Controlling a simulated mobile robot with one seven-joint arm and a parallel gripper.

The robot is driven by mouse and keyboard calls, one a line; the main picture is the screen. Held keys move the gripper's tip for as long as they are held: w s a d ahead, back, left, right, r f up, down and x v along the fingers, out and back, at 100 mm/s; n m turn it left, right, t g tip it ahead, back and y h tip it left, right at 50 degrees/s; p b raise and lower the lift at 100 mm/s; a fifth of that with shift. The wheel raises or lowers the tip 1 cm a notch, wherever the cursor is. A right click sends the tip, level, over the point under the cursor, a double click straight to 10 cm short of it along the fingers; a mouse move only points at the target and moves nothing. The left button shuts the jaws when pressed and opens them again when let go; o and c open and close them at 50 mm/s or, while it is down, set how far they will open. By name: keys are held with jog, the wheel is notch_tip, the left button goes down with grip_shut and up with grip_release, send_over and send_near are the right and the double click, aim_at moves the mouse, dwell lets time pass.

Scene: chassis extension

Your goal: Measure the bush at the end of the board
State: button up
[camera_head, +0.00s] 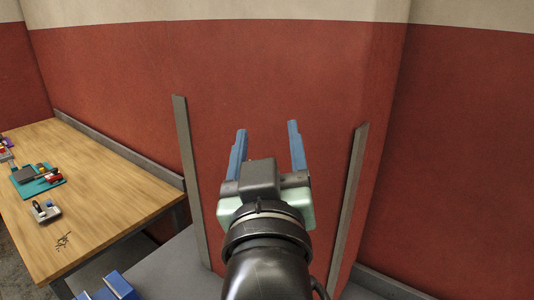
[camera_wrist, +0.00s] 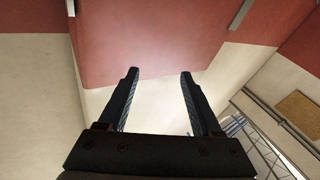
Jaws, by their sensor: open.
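My gripper (camera_head: 267,148) is raised in the middle of the head view, in front of the red wall, with its two blue fingers apart and nothing between them. In the wrist view the gripper (camera_wrist: 158,88) is also open and empty, with wall and ceiling beyond it. A teal board (camera_head: 22,188) lies on the wooden table at the far left, with grey and red parts on it. A bush cannot be made out at this size. A small grey and dark device (camera_head: 46,211) lies on the table in front of the board. My gripper is well to the right of both.
The wooden table (camera_head: 125,190) has clear room to the right of the board. Small dark pieces (camera_head: 63,241) lie near its front edge. Blue blocks (camera_head: 118,285) show at the bottom on a grey surface. Two upright grey strips (camera_head: 188,180) flank my arm.

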jog(key=s+r+m+t, duration=0.1)
jog(key=s+r+t, duration=0.2)
jog(key=r, duration=0.6)
jog(key=s+r+m+t, duration=0.1)
jog(key=s+r+t, duration=0.3)
jog(key=s+r, duration=0.3)
jog(key=shift+s+r, duration=0.4)
jog(key=shift+r, duration=0.55)
